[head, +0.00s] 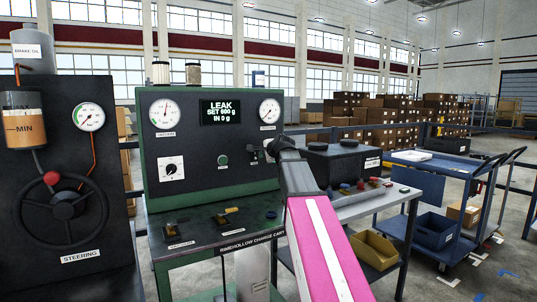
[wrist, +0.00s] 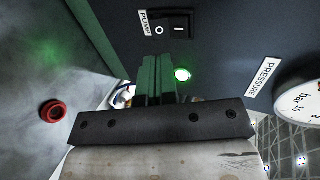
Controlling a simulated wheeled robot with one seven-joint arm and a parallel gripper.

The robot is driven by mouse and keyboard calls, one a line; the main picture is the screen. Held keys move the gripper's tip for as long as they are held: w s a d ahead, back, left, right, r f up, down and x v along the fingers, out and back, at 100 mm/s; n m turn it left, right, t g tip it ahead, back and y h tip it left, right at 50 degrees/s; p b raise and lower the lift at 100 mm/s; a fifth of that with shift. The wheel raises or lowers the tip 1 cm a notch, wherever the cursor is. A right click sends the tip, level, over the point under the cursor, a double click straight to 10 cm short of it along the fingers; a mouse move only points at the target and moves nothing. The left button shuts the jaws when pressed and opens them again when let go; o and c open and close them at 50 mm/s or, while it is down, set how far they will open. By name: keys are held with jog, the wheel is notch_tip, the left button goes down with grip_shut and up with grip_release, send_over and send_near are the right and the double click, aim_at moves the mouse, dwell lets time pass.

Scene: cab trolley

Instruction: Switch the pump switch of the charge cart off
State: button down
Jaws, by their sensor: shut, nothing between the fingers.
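The charge cart (head: 205,185) has a dark upright panel in a green frame. Its pump switch (wrist: 181,24) is a black rocker with O and I marks, beside a PUMP label (wrist: 150,22) in the wrist view. I cannot tell which side of the rocker is pressed. A small green lamp (wrist: 182,74) near it is lit. My gripper (head: 268,147) is at the right part of the panel, below the pressure gauge, and covers part of it. In the wrist view my gripper (wrist: 157,60) is shut and empty, its tips below the switch in the picture and seemingly apart from it.
The panel has a vacuum gauge (head: 164,113), a pressure gauge (head: 269,110), a lit display (head: 221,112) and a selector knob (head: 171,169). A steering rig (head: 66,195) stands left. A bench with a black box (head: 340,164) stands right, close to my arm. A blue trolley (head: 430,195) is beyond.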

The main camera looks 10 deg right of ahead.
aim_at(256, 154)
jog(key=x, duration=0.5)
jog(key=shift+w+a+f, duration=0.1)
jog(key=shift+w, duration=0.1)
jog(key=shift+f, duration=0.1)
jog(key=shift+w+a+f+t, duration=0.1)
jog(key=shift+w+f+t, duration=0.05)
jog(key=shift+t, duration=0.25)
jog(key=shift+r, duration=0.2)
jog(key=shift+w+r, duration=0.15)
jog(key=shift+r, duration=0.65)
